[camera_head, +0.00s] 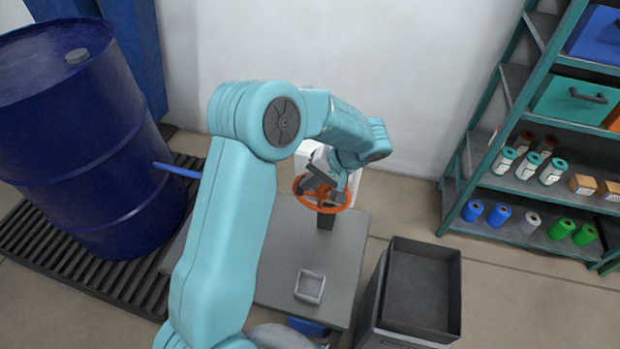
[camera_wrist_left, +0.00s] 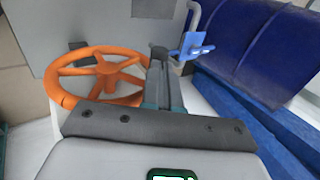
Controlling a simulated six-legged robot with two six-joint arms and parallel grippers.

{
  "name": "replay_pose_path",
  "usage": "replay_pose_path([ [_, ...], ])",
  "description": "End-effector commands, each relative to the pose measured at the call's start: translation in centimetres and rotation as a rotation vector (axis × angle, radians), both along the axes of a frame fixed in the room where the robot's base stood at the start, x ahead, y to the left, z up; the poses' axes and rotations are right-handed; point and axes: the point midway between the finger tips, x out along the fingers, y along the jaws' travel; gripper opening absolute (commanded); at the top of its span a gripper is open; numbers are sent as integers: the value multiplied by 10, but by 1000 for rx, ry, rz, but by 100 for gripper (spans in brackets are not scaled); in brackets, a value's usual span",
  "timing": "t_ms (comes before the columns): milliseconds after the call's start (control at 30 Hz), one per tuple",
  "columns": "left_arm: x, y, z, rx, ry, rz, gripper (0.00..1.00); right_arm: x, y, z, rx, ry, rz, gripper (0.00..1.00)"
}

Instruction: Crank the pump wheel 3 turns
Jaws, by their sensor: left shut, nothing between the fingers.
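The orange pump wheel (camera_head: 326,207) lies roughly level above a grey table, in front of a white box. It has a round rim and spokes, and shows whole or nearly so in the left wrist view (camera_wrist_left: 107,68). My left gripper (camera_head: 326,188) is over the wheel in the head view and hides part of it. In the left wrist view its dark fingers (camera_wrist_left: 160,62) are together and empty, close by the right side of the rim. I cannot tell whether they touch it. My right gripper is not in view.
A blue drum (camera_head: 85,150) stands on a dark slatted pallet at left. A small square tray (camera_head: 310,286) sits on the grey table (camera_head: 340,255). A dark bin (camera_head: 455,300) stands right of it. A stocked shelf rack (camera_head: 480,130) is at right. A blue handle (camera_wrist_left: 192,47) is near my fingers.

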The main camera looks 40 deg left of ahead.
Motion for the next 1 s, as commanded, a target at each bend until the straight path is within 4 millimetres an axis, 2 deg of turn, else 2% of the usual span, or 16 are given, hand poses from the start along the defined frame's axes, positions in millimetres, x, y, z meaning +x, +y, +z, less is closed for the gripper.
replay_pose_path([
  [467,0,2,-3,-4,-3,1,0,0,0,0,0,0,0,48],
  [1000,-7,14,-8,-125,-72,3,0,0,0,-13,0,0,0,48],
])
